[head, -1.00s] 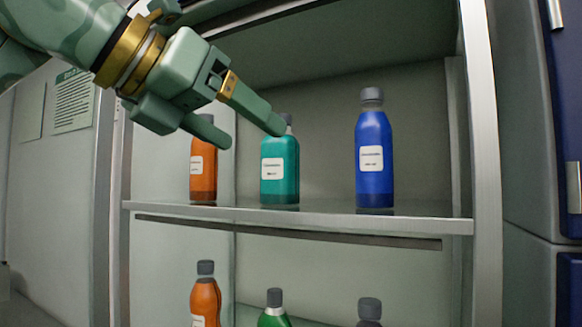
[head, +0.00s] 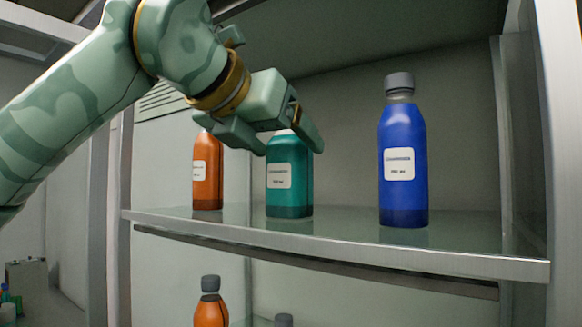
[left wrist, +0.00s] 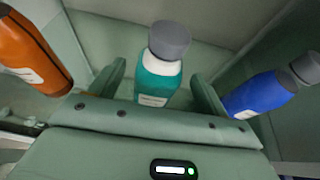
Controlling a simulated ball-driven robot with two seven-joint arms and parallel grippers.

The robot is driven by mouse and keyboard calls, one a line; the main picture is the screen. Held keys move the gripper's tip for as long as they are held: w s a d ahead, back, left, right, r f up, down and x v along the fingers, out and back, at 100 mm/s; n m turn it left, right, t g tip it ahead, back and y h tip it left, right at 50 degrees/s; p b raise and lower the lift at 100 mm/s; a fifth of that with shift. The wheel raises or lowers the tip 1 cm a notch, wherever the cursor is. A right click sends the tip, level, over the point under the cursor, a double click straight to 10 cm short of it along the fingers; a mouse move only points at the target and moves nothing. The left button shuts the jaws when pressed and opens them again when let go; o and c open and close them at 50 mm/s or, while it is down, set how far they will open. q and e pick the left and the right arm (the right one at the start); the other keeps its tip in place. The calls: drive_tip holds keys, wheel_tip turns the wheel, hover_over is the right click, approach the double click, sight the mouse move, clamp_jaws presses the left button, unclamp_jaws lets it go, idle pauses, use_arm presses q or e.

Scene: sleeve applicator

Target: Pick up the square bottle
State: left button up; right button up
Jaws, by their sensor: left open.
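The teal bottle (head: 289,180), which looks flat-sided and square, stands upright on the upper shelf with a white label facing out. My left gripper (head: 291,148) is open in front of its upper part and hides its cap in the head view. In the left wrist view the teal bottle (left wrist: 157,82) shows its grey cap and white neck, with the open fingers (left wrist: 162,84) to its left and right. I cannot tell whether it is fully between them. My right gripper is not in view.
An orange bottle (head: 207,180) stands left of the teal one, and a blue round bottle (head: 403,165) stands to the right with a gap between. The shelf (head: 350,245) has a metal front edge. More bottles, one orange (head: 210,308), stand on the shelf below.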

sight(295, 158)
use_arm(q)
drive_tip(key=shift+w+d+f, duration=0.15)
drive_tip(key=shift+w+f, duration=0.05)
drive_tip(key=shift+w, duration=0.05)
drive_tip(key=p+x, duration=0.2)
drive_tip(key=x, duration=0.2)
drive_tip(key=shift+w+f, duration=0.25)
drive_tip(key=shift+s, duration=0.15)
drive_tip(key=shift+r, duration=0.1)
drive_tip(key=c, duration=1.3)
drive_tip(key=shift+r, duration=0.1)
